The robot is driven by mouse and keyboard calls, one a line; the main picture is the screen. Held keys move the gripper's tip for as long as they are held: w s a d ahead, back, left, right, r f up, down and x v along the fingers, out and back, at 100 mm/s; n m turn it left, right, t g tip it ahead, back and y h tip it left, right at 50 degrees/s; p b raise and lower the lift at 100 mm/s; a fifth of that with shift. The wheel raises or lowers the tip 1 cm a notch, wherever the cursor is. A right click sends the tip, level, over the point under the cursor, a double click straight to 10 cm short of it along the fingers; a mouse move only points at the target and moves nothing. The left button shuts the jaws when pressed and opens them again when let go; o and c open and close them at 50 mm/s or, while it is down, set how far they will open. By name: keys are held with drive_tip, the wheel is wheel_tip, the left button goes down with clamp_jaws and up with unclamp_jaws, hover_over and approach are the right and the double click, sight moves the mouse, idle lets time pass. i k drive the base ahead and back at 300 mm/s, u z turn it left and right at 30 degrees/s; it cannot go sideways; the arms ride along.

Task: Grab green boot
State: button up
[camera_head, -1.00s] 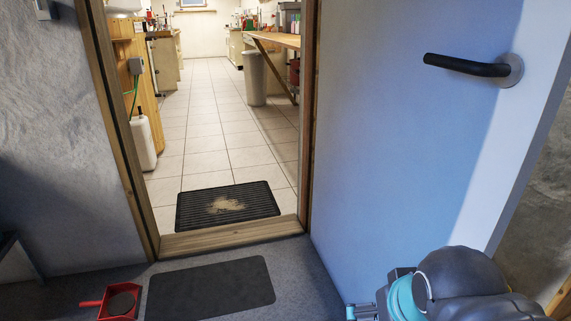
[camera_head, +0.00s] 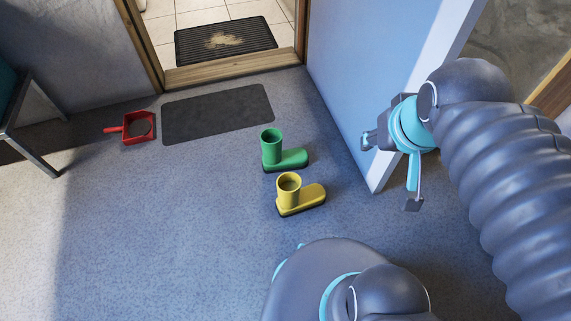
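The green boot (camera_head: 284,154) stands upright on the grey floor in the middle of the head view, its toe pointing right. A yellow boot (camera_head: 300,196) of the same shape stands just in front of it, also with its toe to the right. My gripper (camera_head: 388,172) is to the right of both boots, raised in front of the edge of the open door. Its fingers are spread apart with nothing between them. It touches neither boot.
The blue-white door (camera_head: 355,75) stands open behind my gripper. A dark mat (camera_head: 217,113) and a red dustpan (camera_head: 138,127) lie back left. A wooden sill (camera_head: 232,70) crosses the doorway, with a ribbed mat (camera_head: 225,40) beyond. A metal-legged bench (camera_head: 25,125) stands far left. Floor left of the boots is clear.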

sight(275, 159)
drive_tip(key=z, duration=3.1)
drive_tip(key=k, duration=1.5)
drive_tip(key=u, duration=1.95)
